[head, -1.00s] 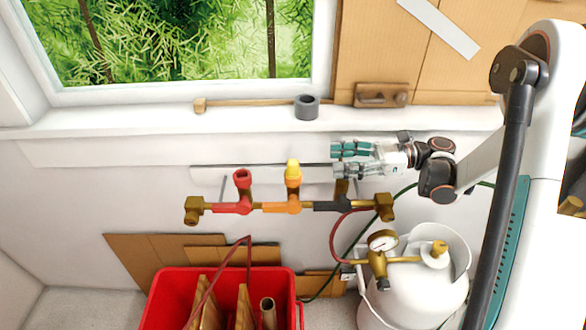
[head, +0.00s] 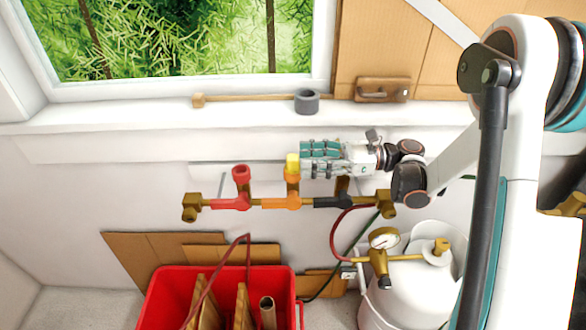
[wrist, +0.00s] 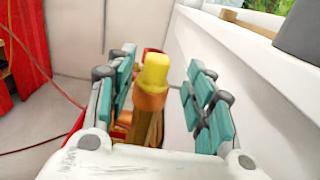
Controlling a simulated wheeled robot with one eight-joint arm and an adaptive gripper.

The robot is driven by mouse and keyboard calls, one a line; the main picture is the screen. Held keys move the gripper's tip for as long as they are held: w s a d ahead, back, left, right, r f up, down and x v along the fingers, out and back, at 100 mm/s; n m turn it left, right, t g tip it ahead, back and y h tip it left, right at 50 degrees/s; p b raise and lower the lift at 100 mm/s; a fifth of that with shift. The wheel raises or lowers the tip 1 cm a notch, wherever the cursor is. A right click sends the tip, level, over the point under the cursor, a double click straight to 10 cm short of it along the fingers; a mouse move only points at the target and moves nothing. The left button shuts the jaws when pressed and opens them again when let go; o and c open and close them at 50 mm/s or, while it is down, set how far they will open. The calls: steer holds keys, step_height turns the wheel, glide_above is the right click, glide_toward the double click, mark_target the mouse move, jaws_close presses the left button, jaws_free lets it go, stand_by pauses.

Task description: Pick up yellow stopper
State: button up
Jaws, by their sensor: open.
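The yellow stopper (head: 292,163) sits upright on top of the orange fitting (head: 291,187) of the brass pipe. In the wrist view the yellow stopper (wrist: 156,72) stands between the two finger pads, with clear gaps on both sides. My gripper (head: 305,158) reaches in from the right, its teal fingertips just right of the stopper in the head view. It also shows in the wrist view (wrist: 160,95), open and empty around the stopper's line.
A red valve fitting (head: 241,184) stands left on the same brass pipe. A white gas tank (head: 413,290) with a gauge is below right, and a red crate (head: 166,305) below.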

mark_target(293, 156)
steer(key=a+b, duration=0.1)
steer(key=a, duration=0.2)
steer(key=shift+s+a+r, duration=0.1)
steer(key=shift+s+a, duration=0.05)
steer(key=shift+a, duration=0.25)
steer(key=shift+a+b, duration=0.35)
steer(key=shift+a, duration=0.1)
steer(key=shift+r, duration=0.1)
jaws_close()
steer(key=shift+r, duration=0.1)
